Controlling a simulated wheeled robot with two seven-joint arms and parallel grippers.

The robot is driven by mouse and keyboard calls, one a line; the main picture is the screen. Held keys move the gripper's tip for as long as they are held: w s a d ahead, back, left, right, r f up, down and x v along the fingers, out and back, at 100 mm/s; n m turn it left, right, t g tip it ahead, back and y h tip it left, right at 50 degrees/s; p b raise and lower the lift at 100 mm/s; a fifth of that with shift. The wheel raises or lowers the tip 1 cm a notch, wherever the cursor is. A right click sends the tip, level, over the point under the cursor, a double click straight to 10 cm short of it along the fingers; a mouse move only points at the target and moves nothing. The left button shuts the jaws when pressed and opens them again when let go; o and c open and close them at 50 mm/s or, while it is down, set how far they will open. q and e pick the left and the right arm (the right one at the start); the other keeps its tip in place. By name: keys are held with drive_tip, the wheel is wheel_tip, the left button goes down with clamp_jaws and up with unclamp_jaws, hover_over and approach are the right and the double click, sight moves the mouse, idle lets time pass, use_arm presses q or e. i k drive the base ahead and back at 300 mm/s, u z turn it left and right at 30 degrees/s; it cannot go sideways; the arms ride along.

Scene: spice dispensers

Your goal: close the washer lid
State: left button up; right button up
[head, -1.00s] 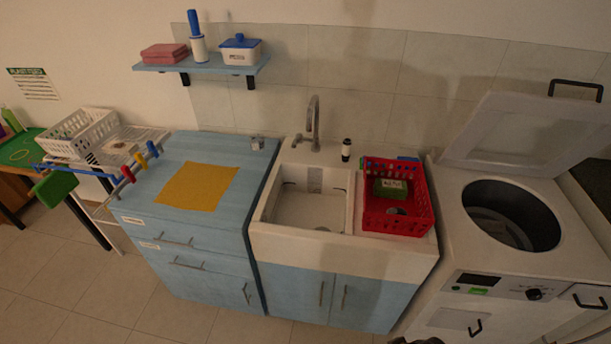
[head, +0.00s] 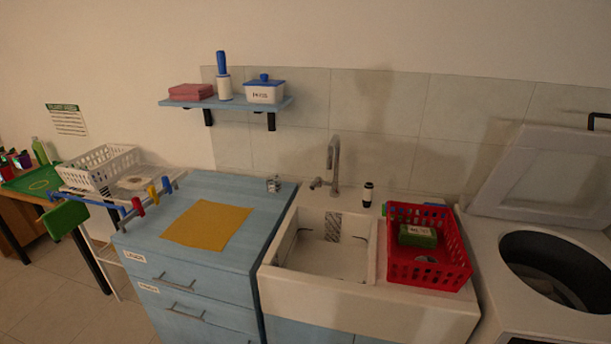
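The washer (head: 487,237) is a white top-loading machine at the right edge of the head view, partly cut off by the frame. Its lid (head: 552,178) stands open, tilted up and back behind the drum opening. A black handle (head: 598,122) shows at the lid's top edge. The round dark drum opening (head: 556,272) is uncovered. The washer's front panel is mostly out of view. Neither of my grippers shows in the head view.
A red basket (head: 428,272) with a green box (head: 417,236) stands beside the sink (head: 327,255), left of the washer. A blue cabinet (head: 222,262) carries a yellow cloth (head: 207,223). A wall shelf (head: 226,103) hangs above. Tiled floor (head: 40,290) is clear at lower left.

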sight(531, 139)
drive_tip(key=z, duration=1.95)
drive_tip(key=k, duration=0.45)
drive_tip(key=u, duration=0.55)
drive_tip(key=i, duration=0.85)
drive_tip(key=z, duration=0.45)
drive_tip(key=i, duration=0.6)
drive_tip(key=z, duration=0.45)
